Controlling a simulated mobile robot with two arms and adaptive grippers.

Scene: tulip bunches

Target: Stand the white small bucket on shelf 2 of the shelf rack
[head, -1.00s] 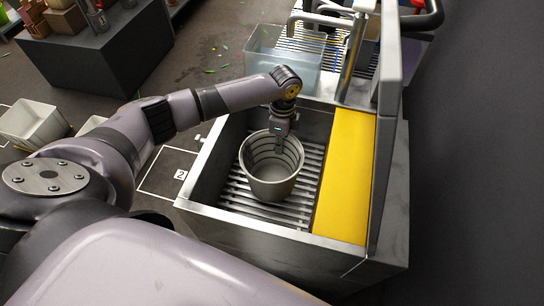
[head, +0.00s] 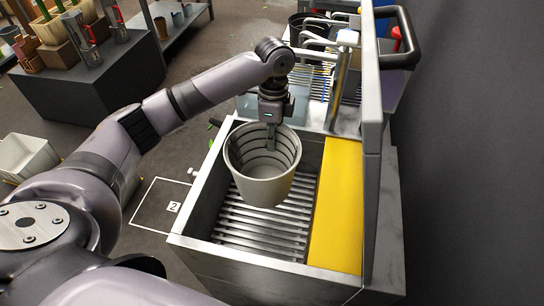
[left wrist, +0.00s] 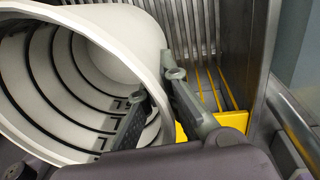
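The white small bucket (head: 266,190) hangs above the slatted floor of a metal sink, upright or nearly so, its open mouth facing up. My left gripper (head: 271,138) comes down from above at the bucket's far rim and is shut on it. In the left wrist view the bucket (left wrist: 138,38) fills the left side. There my left gripper (left wrist: 155,86) has one finger inside the bucket and the other outside, with the wall between them. My right gripper is not in view. I cannot make out shelf 2 for certain.
The metal sink (head: 198,215) has raised walls and a yellow board (head: 338,215) along its right side. A tall grey panel (head: 372,150) stands beyond that. A dark block (head: 95,85) with pots and cans is at upper left. A pale crate (head: 25,158) stands on the floor at left.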

